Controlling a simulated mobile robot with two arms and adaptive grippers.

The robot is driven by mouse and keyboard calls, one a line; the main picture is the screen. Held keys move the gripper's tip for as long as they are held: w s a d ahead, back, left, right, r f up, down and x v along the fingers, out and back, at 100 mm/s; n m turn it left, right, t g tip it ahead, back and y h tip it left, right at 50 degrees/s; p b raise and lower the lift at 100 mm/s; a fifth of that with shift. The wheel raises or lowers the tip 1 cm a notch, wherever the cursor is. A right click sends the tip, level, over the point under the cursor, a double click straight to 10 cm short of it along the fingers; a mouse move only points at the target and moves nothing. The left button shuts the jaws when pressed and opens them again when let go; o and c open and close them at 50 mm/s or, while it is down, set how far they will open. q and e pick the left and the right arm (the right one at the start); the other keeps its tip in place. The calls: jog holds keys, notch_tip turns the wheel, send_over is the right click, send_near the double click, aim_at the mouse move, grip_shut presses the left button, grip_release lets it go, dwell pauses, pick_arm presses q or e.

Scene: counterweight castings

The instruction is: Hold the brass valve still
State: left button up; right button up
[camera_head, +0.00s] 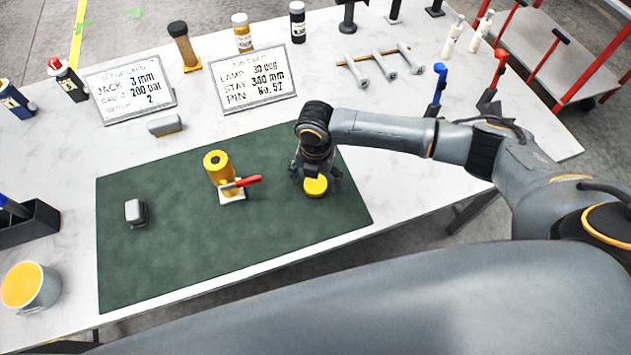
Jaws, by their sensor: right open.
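The brass valve (216,169) looks like an upright brass-yellow cylinder with a hole in its top. It stands on a small pale base on the green mat (150,258), and a red-handled part (248,181) sticks out to the right at its lower side. My right gripper (316,184) is open, pointing down over the mat to the right of the valve and apart from it. A round yellow-topped thing (315,187) shows between its fingers; I cannot tell whether they touch it. My left gripper is not in view.
A grey block (135,212) lies on the mat's left, another (165,125) behind the mat. A yellow-filled pot (32,287) is front left. Mat between blocks and valve is clear.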

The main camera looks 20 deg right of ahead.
aim_at(315, 184)
jog(key=c, duration=0.8)
jog(key=shift+c, duration=0.2)
jog(key=shift+r, duration=0.15)
jog(key=shift+r+b, duration=0.2)
jog(key=shift+b, duration=0.1)
notch_tip(315, 184, up, 3)
jog(key=shift+s+a+f+b, duration=0.1)
jog(key=shift+a+b, duration=0.05)
jog(key=shift+b, duration=0.55)
jog(key=s+a+r+b, duration=0.2)
jog(key=s+a+r, duration=0.4)
jog(key=s+r, duration=0.3)
jog(key=s, duration=0.3)
jog(key=shift+s+r+b, duration=0.15)
jog(key=shift+r+b, duration=0.15)
